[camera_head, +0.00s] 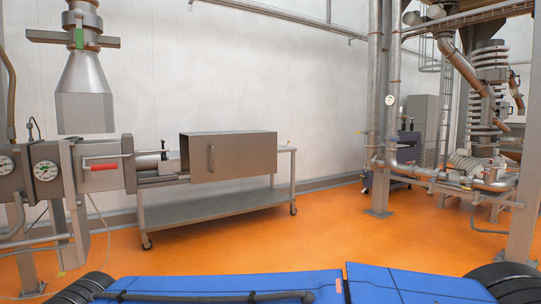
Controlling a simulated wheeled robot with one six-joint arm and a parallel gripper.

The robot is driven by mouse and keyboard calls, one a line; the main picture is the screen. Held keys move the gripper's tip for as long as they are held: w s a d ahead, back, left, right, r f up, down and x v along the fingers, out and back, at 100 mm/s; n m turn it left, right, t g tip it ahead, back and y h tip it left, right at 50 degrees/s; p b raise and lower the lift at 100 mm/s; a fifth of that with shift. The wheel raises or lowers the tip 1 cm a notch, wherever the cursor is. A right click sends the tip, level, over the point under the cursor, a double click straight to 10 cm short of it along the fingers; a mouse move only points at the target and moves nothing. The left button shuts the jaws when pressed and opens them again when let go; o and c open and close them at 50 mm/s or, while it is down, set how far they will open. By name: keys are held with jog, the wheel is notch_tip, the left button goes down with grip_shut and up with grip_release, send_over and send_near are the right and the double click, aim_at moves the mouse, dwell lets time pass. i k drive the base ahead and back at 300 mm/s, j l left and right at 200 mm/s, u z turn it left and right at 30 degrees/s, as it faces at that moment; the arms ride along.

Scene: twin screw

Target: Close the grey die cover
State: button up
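The grey die cover (245,157) looks like a box-shaped metal housing with an upright handle on its front face. It sits over the top of a wheeled metal table. To its left, a gap shows metal rods and fittings (150,165) between it and the machine block (95,168). The cover's far side and underside are hidden. My gripper is not in view.
The wheeled table has a lower shelf (215,207). Two gauges (45,171) are on the machine at left. Pipes and a steel post (378,110) stand at right. Orange floor (330,225) is open between. My blue body fills the bottom edge.

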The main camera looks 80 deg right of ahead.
aim_at(210, 157)
jog(key=z, duration=1.8)
